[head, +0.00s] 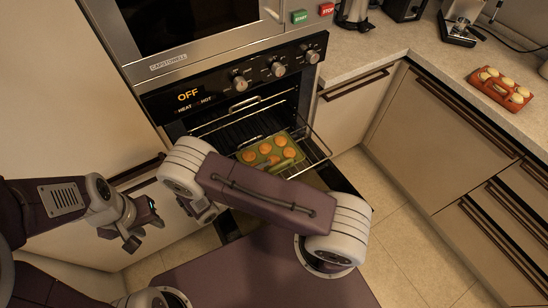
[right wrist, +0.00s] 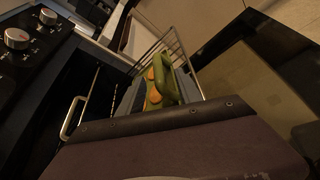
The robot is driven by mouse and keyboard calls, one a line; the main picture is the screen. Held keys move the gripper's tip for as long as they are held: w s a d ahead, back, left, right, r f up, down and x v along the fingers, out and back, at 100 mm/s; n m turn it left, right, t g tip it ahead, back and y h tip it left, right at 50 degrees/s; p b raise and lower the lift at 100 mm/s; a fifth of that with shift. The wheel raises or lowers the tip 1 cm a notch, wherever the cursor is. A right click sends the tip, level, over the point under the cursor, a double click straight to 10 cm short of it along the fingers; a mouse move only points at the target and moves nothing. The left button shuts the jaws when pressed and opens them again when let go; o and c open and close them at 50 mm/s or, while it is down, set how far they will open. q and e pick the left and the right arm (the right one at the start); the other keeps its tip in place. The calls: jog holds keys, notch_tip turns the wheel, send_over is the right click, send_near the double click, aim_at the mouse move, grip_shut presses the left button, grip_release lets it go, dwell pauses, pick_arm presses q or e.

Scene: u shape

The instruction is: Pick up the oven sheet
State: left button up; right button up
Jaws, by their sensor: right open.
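The oven sheet is a green tray (head: 272,150) with several orange-brown rounds on it, resting on the wire rack of the open oven. It also shows in the right wrist view (right wrist: 172,84), with its raised green handle facing the camera. My right gripper (head: 207,213) is low to the left of the sheet, apart from it and mostly hidden behind my right arm. It is open and empty. My left gripper (head: 143,232) hangs farther left, away from the oven, with its fingers apart and nothing between them.
The oven front (head: 235,85) with knobs and an OFF display is above the rack. The rack (head: 318,155) extends out of the oven. A red tray (head: 501,89) with several pale rounds sits on the right counter (head: 430,50). Floor (head: 385,225) is clear at right.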

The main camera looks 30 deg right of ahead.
jog(key=x, duration=0.4)
jog(key=shift+w+d+f+p, duration=0.1)
jog(key=shift+w+d+p, duration=0.05)
jog(key=shift+d+p, duration=0.15)
jog(key=shift+a, duration=0.15)
grip_shut()
dwell(0.9)
